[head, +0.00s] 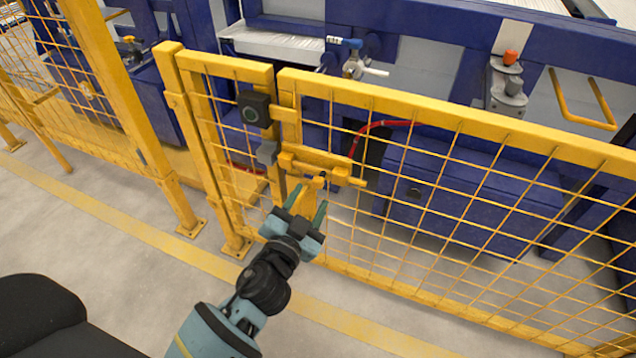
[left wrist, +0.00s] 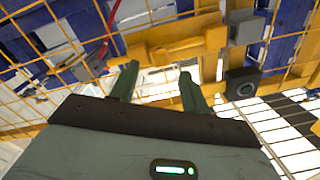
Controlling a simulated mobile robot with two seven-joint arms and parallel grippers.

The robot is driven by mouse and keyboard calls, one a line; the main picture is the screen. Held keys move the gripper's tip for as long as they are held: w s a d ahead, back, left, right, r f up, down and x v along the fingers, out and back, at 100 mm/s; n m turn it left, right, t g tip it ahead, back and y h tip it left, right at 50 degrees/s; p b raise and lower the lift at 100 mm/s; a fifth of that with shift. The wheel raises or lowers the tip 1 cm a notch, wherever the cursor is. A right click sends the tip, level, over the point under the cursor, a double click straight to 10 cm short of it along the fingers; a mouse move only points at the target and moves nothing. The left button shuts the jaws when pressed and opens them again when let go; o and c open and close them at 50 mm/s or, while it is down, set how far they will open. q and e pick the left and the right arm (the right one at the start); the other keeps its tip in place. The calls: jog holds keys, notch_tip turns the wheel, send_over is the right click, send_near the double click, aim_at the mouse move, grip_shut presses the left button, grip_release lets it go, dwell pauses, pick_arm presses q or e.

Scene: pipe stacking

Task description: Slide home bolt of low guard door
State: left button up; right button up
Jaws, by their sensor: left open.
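The low guard door (head: 440,120) is a yellow frame with yellow mesh, standing upright beside a narrower fixed panel (head: 222,68). The yellow bolt (head: 322,164) lies roughly level across the door's edge by the post, with a small handle below it. The bolt also shows in the left wrist view (left wrist: 180,44), just beyond the fingertips. My left gripper (head: 307,204) is open and empty, just below and in front of the bolt, its green fingers pointing up at it. I cannot tell whether a finger touches the handle. My right gripper is not in view.
A dark switch box (head: 254,108) and a grey block (head: 268,152) sit on the post beside the bolt. A red hose (head: 385,124) and blue machinery (head: 450,190) stand behind the mesh. The floor (head: 90,235) before the fence is clear.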

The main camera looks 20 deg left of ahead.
aim_at(316, 185)
pick_arm(q)
jog(key=shift+w, duration=2.9)
grip_shut()
